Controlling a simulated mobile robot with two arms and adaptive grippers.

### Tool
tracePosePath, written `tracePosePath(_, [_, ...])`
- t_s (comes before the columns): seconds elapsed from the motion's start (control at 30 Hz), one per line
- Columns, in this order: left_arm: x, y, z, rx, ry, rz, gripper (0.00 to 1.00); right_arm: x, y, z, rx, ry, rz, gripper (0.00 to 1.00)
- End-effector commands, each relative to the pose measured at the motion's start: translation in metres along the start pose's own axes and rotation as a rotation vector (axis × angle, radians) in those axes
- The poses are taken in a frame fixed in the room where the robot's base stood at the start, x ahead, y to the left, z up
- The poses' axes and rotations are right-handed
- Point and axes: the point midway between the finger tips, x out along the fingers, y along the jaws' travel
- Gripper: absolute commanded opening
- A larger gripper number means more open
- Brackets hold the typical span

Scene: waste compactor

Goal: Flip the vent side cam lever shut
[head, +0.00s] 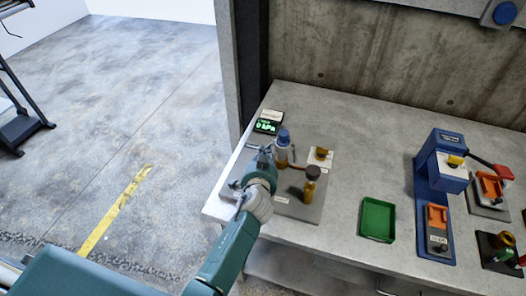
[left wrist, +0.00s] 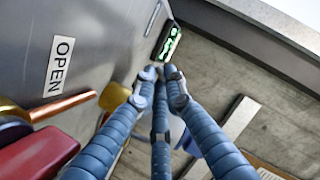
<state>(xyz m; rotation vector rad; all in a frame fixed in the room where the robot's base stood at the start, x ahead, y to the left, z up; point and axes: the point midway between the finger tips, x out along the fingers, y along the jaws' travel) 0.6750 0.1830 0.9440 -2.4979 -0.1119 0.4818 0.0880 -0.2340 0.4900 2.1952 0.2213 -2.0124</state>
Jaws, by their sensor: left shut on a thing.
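My left gripper (head: 262,158) is at the left part of the grey plate, beside the blue-capped bottle (head: 283,145). In the left wrist view its fingers (left wrist: 160,76) meet closely at the tips. What they hold is hidden between them. A copper-coloured rod (left wrist: 62,105) lies left of the fingers, near a red part (left wrist: 38,155) and an OPEN label (left wrist: 58,66) on the grey plate (left wrist: 105,55). I cannot tell for sure which part is the vent side cam lever. My right gripper is not in view.
A green-lit pressure display (head: 268,124) stands behind the gripper. A green tray (head: 378,219) and a blue press (head: 437,190) stand farther right. The bench edge is close on the left.

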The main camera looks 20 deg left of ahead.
Motion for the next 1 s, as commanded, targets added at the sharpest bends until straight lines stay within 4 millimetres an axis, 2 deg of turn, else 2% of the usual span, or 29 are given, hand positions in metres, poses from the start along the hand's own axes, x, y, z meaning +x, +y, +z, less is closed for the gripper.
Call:
tracePosePath(0.5, [-0.003,0.016,-0.003,-0.306,-0.004,0.131,0.0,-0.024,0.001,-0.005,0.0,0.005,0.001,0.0])
tracePosePath(1.0, [-0.003,0.02,-0.002,-0.376,-0.006,0.16,0.0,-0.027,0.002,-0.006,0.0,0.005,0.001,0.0])
